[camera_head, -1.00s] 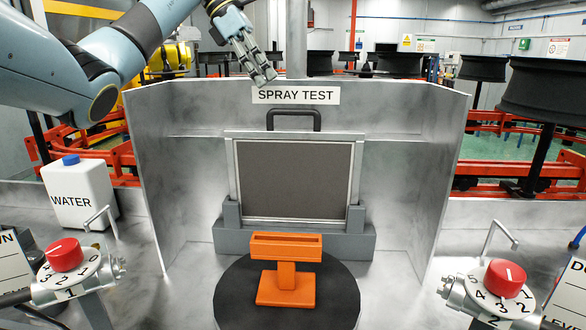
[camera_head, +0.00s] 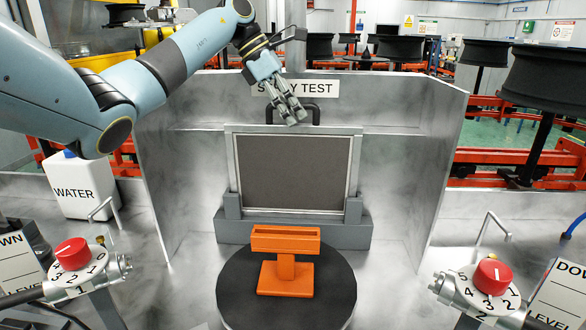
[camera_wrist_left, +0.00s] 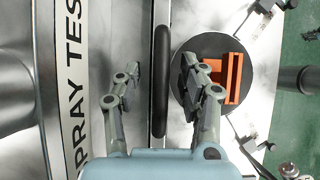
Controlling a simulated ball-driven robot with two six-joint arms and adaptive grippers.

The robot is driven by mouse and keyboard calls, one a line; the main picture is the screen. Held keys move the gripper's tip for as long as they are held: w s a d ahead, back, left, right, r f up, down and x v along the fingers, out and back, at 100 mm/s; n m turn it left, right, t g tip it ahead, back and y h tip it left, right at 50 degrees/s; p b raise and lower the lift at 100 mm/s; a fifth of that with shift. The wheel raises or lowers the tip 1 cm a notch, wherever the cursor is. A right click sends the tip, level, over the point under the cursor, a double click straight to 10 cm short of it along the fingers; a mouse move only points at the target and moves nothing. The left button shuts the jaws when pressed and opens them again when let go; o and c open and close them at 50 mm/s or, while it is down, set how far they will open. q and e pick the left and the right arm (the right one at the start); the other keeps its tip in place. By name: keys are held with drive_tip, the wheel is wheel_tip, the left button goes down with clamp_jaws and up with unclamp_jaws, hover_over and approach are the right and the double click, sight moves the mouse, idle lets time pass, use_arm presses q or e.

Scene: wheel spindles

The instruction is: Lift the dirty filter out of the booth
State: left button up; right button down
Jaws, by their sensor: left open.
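The dirty filter (camera_head: 293,174) is a dark grey panel in a light metal frame. It stands upright in a grey holder (camera_head: 345,233) at the back of the booth (camera_head: 400,160). Its black handle (camera_head: 311,108) rises from the top edge. My left gripper (camera_head: 290,117) is above the filter, by the handle, with its fingers pointing down. In the left wrist view the open fingers (camera_wrist_left: 160,95) lie on either side of the handle (camera_wrist_left: 160,80), with gaps and no visible contact. My right gripper is not in view.
An orange stand (camera_head: 286,262) sits on a black round turntable (camera_head: 330,290) before the filter. Dials with red knobs stand at left (camera_head: 73,254) and right (camera_head: 493,277). A white water jug (camera_head: 80,190) is left of the booth. The booth walls bound the sides.

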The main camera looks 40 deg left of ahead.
use_arm(q)
clamp_jaws()
drive_tip(key=shift+r, duration=0.2)
idle(0.5)
